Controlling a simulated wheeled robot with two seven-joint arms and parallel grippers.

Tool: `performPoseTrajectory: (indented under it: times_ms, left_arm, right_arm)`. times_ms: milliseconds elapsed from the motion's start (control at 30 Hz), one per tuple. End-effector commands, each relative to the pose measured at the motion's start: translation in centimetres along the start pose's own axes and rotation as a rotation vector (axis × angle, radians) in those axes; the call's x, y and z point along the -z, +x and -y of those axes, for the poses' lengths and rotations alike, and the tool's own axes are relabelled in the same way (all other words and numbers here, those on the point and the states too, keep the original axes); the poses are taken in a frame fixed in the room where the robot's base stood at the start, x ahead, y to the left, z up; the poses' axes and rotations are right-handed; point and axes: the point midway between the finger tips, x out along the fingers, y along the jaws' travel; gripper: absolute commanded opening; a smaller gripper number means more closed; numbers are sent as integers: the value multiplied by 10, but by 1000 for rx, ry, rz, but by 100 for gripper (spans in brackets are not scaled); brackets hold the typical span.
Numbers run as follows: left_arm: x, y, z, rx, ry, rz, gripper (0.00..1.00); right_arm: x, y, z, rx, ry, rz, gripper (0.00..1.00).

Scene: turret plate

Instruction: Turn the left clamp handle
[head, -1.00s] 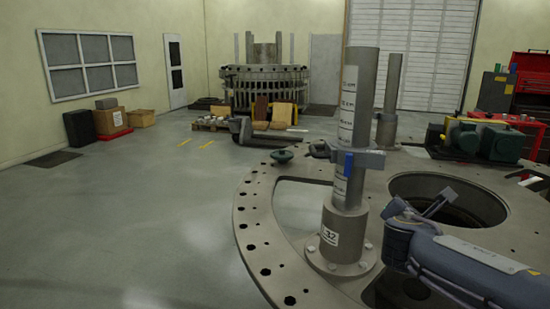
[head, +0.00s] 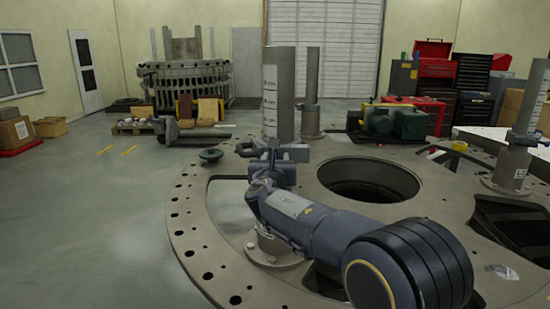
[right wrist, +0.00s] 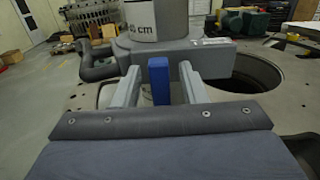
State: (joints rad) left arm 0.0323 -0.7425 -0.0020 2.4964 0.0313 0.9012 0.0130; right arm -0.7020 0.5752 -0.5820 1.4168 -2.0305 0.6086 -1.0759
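The clamp (right wrist: 185,58) is a grey collar around the upright grey post (head: 278,95), which carries a printed scale. In the right wrist view its blue handle (right wrist: 159,82) points up between the two fingers of my right gripper (right wrist: 160,76). The fingers are open, with a gap on either side of the handle. In the head view my right gripper (head: 272,162) is at the front of the clamp, and my arm hides the handle and much of the post's lower part. My left gripper is not in view.
The round turret plate (head: 190,235) has a large round opening (head: 370,180) right of the post. Other posts stand behind (head: 312,90) and at right (head: 515,160). A green knob-like part (head: 211,155) lies on the plate's left. A green machine (head: 395,122) stands behind.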

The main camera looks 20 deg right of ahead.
Motion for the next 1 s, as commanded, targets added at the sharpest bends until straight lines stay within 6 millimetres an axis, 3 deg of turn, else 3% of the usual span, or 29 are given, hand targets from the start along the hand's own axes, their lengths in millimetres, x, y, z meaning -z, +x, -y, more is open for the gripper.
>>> performPoseTrajectory:
  times_ms: [233,533,1000]
  left_arm:
    - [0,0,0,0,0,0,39]
    - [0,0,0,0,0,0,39]
    - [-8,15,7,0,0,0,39]
  right_arm:
    - [0,1,0,0,1,-1,37]
    - [0,1,0,0,1,-1,0]
    - [4,1,1,0,104,0,0]
